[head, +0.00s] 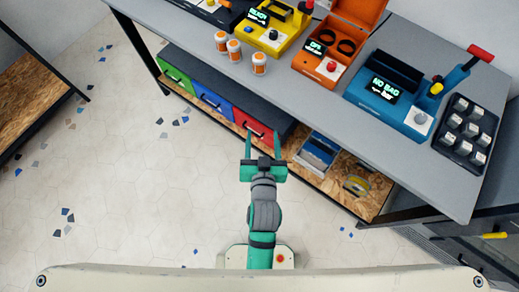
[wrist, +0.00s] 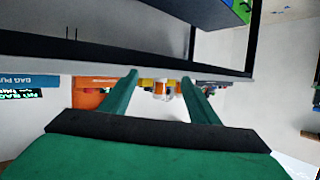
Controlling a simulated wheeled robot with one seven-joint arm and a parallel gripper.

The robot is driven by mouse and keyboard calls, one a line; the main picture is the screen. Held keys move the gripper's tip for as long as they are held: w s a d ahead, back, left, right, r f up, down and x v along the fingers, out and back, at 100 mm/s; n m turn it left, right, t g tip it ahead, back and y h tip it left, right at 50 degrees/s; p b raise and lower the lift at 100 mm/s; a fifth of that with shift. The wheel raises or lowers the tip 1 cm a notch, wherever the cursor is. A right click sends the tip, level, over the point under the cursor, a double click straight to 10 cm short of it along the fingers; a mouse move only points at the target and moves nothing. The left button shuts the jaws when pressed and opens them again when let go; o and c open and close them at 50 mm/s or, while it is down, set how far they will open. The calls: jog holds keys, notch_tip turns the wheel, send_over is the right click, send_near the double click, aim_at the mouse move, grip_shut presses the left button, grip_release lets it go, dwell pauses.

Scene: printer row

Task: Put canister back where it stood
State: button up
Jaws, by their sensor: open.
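Three small white canisters with orange bands or caps stand near the front edge of the grey table (head: 300,98), in front of the yellow machine: a left one (head: 221,42), a middle one (head: 234,50) and a right one (head: 259,64). I cannot tell which one the task means. My gripper (head: 263,140) is open and empty, in front of the table edge, apart from the canisters. In the wrist view my gripper (wrist: 160,82) has its fingers spread, and small white and orange shapes (wrist: 160,89), likely canisters, show beyond them.
A yellow machine (head: 275,36), an orange machine (head: 321,66) and a blue machine (head: 388,104) reading "NO BAG" line the table. A black tray (head: 459,101) of small blocks is at right. Green, blue and red drawers (head: 255,130) sit on the shelf below.

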jog(key=s+r+t, duration=0.1)
jog(key=s, duration=2.1)
jog(key=shift+a+r+n, duration=0.3)
jog(key=shift+a, duration=0.15)
